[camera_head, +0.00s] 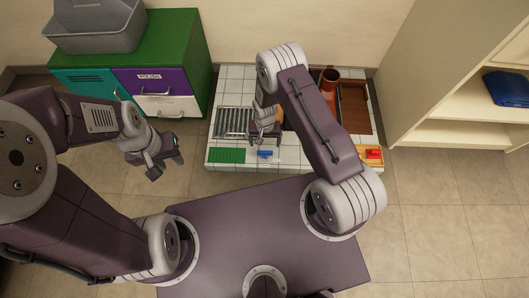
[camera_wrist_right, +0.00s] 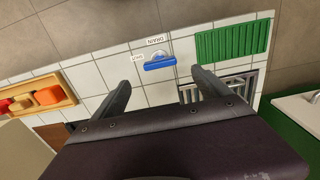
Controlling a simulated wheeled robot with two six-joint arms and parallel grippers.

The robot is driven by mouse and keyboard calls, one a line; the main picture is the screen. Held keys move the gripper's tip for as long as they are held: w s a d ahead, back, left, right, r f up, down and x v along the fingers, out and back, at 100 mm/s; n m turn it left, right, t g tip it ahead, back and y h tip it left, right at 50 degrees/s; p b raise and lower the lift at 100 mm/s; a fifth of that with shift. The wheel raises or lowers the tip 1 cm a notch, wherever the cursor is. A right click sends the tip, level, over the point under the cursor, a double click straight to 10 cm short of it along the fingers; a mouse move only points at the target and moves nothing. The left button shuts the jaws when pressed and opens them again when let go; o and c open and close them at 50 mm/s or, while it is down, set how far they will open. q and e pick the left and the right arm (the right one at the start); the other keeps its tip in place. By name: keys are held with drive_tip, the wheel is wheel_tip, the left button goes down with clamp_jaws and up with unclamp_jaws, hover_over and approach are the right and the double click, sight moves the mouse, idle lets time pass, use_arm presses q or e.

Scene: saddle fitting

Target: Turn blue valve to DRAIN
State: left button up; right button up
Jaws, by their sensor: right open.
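The blue valve (camera_head: 265,153) is on the front part of the white tiled counter (camera_head: 290,156). In the right wrist view, its blue bar handle (camera_wrist_right: 160,64) lies roughly along the counter's edge, on a round silvery base. A DRAIN label (camera_wrist_right: 155,41) sits beyond the base, and a SHUT label (camera_wrist_right: 137,58) sits beside the handle's left end. My right gripper (camera_head: 264,138) is open and empty above the counter, apart from the valve; in its wrist view the handle shows beyond the gap between the fingers (camera_wrist_right: 163,85). My left gripper (camera_head: 166,164) is open and empty, off the counter's left side.
A green ribbed pad (camera_head: 227,155) and a metal grate (camera_head: 235,122) lie left of the valve. A wooden tray with a red piece (camera_head: 373,154) is at the right. A green cabinet (camera_head: 180,60) stands behind left; shelves (camera_head: 450,132) stand right.

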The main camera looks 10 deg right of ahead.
sight(265, 151)
wheel_tip(265, 151, down, 9)
drive_tip(key=b, duration=0.6)
drive_tip(key=shift+r, duration=0.1)
drive_tip(key=c, duration=1.4)
